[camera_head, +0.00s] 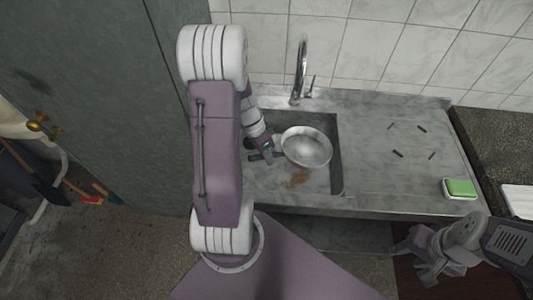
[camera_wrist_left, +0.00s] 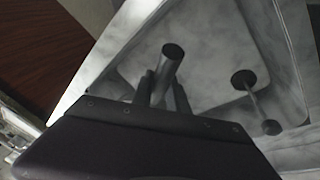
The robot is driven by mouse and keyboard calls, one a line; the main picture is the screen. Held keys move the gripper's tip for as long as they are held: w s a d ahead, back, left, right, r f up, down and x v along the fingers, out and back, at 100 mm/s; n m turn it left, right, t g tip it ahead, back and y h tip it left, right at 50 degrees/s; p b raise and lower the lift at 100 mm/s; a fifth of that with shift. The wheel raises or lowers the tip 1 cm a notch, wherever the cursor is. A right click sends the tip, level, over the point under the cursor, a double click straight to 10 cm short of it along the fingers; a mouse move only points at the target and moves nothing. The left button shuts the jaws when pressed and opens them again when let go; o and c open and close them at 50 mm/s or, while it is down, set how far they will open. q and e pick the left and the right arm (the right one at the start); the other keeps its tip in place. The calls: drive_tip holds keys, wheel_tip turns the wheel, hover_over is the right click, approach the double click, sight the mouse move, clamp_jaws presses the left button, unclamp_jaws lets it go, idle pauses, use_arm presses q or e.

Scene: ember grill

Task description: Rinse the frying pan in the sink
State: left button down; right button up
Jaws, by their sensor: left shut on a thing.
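The round metal frying pan (camera_head: 307,147) is in or just over the sink basin (camera_head: 336,178), its bowl facing up. My left gripper (camera_head: 268,153) is at the pan's left side, shut on its handle. In the left wrist view, the handle's round end (camera_wrist_left: 172,50) shows between the fingers (camera_wrist_left: 163,88). The curved metal faucet (camera_head: 301,72) stands behind the basin; no water is visible. My right gripper (camera_head: 432,268) is at the lower right, away from the sink; its finger opening is unclear.
A green sponge (camera_head: 460,187) sits in a white dish at the counter's right front. The counter (camera_head: 390,180) right of the basin is mostly clear, with several small dark slots. A brown patch (camera_head: 298,177) lies in front of the pan. A green-grey cabinet (camera_head: 110,90) stands left.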

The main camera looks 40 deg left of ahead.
use_arm(q)
wheel_tip(320, 180, down, 18)
drive_tip(key=b, duration=1.3)
drive_tip(key=shift+f, duration=0.1)
idle(0.4)
wheel_tip(320, 180, up, 22)
drive_tip(key=p, duration=1.7)
drive_tip(key=shift+r, duration=0.2)
idle(1.8)
wheel_tip(320, 180, up, 4)
drive_tip(key=p, duration=0.3)
drive_tip(key=shift+r, duration=0.1)
